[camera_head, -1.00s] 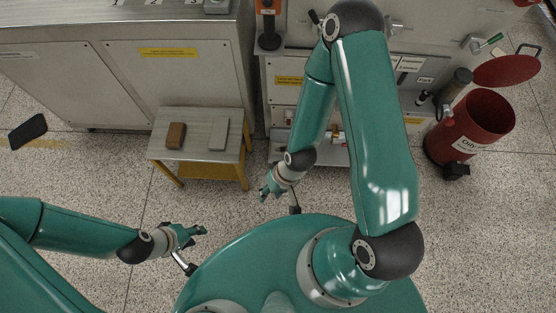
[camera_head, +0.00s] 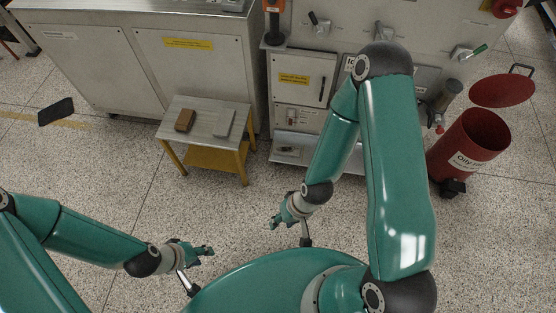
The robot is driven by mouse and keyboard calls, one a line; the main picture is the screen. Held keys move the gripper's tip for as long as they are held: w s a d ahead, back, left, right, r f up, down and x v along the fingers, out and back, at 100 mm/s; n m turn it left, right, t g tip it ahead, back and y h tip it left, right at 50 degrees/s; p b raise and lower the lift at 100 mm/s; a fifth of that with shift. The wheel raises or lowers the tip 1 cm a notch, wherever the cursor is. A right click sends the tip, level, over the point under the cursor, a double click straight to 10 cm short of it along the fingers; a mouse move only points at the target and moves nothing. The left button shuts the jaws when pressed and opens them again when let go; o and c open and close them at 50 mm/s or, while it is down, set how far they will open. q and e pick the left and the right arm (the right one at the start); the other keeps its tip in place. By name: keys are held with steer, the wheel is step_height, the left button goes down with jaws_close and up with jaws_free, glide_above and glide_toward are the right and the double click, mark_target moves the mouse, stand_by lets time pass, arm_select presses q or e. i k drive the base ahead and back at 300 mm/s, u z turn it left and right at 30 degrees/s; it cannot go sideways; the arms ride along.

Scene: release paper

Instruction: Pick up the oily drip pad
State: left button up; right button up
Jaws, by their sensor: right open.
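No pad can be named with certainty. A small dark item (camera_head: 288,149) lies on the low metal tray (camera_head: 318,148) of the machine, too small to make out. A flat grey piece (camera_head: 224,122) and a brown block (camera_head: 185,120) lie apart on a small metal-topped stand (camera_head: 203,134). My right gripper (camera_head: 275,222) is open and empty over the floor, in front of the stand and tray, touching neither. My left gripper (camera_head: 208,251) hangs over the floor at lower left, with nothing visible in it; its finger gap is unclear.
A red bin (camera_head: 458,155) with an "Oily" label stands at right, its mouth uncovered, beside a red lid (camera_head: 503,87). A grey cabinet (camera_head: 180,65) stands behind the stand. A dark flat object (camera_head: 56,111) shows at far left. The floor before the stand is clear.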

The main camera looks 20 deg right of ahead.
mark_target(283, 148)
steer(key=z, duration=0.15)
steer(key=i, duration=0.9)
steer(key=u, duration=0.2)
steer(key=k, duration=0.9)
steer(key=z, duration=0.2)
steer(key=i, duration=0.9)
steer(key=u, duration=0.05)
